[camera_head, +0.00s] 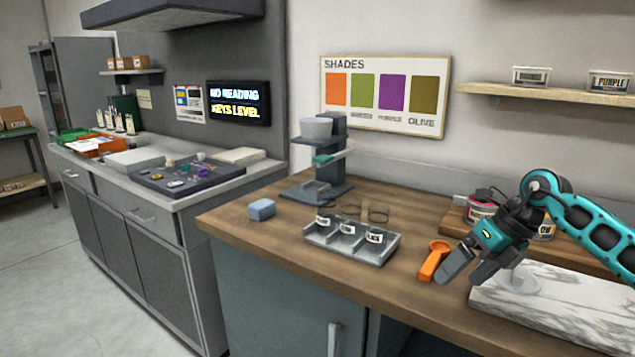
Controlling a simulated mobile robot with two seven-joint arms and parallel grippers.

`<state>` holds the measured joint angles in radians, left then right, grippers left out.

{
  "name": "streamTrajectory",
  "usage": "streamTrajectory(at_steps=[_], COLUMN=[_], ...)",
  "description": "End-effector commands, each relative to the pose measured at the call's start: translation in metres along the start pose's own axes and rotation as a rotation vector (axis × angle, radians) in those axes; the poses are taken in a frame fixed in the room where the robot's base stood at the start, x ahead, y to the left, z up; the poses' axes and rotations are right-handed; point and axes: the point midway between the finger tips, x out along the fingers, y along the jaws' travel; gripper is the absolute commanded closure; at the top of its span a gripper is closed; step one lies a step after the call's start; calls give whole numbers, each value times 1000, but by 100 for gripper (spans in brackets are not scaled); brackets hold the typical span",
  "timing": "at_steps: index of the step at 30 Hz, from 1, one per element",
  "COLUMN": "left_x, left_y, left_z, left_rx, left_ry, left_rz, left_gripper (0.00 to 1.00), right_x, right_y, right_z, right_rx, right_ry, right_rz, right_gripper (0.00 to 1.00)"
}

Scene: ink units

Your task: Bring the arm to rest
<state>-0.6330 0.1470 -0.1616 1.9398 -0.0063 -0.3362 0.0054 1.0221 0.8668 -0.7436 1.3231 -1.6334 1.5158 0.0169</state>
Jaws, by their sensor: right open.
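My right arm comes in from the right edge in teal and black. Its gripper (475,275) is open and empty, with dark grey fingers pointing down and to the left over the wooden worktop (270,277). It is just right of an orange scoop (434,261) and above the left end of a marble slab (560,307). From this view I cannot tell how high the fingers are above the surface. A clear round object (519,281) sits on the slab behind the fingers, partly hidden. My left gripper does not show.
A grey tray (350,246) holds several labelled glass jars. Tubs (481,209) stand partly hidden behind my gripper. The worktop's front left is clear. A shelf (545,94) hangs above right.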

Motion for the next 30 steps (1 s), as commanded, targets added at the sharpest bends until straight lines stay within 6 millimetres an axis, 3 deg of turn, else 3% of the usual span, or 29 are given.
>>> streamTrajectory(at_steps=[1,3,6,10,14,17,23,26,30], left_x=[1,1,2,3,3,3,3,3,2], left_y=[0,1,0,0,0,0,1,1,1], left_z=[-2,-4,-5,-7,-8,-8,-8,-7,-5], left_rx=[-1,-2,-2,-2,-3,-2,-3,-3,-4], left_ry=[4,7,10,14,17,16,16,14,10], left_rz=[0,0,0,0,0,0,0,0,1], left_gripper=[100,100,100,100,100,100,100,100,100], right_x=[30,62,95,117,126,132,159,181,214], right_y=[25,63,115,167,193,194,158,132,105], right_z=[-2,-4,-9,-16,-23,-31,-70,-108,-177], right_rx=[-5,12,90,278,555,821,1456,1805,2268], right_ry=[-21,-73,-154,-263,-369,-444,-566,-604,-621], right_rz=[107,270,508,794,1033,1172,1304,1290,1184], right_gripper=[0,0,0,0,0,0,0,0,0])
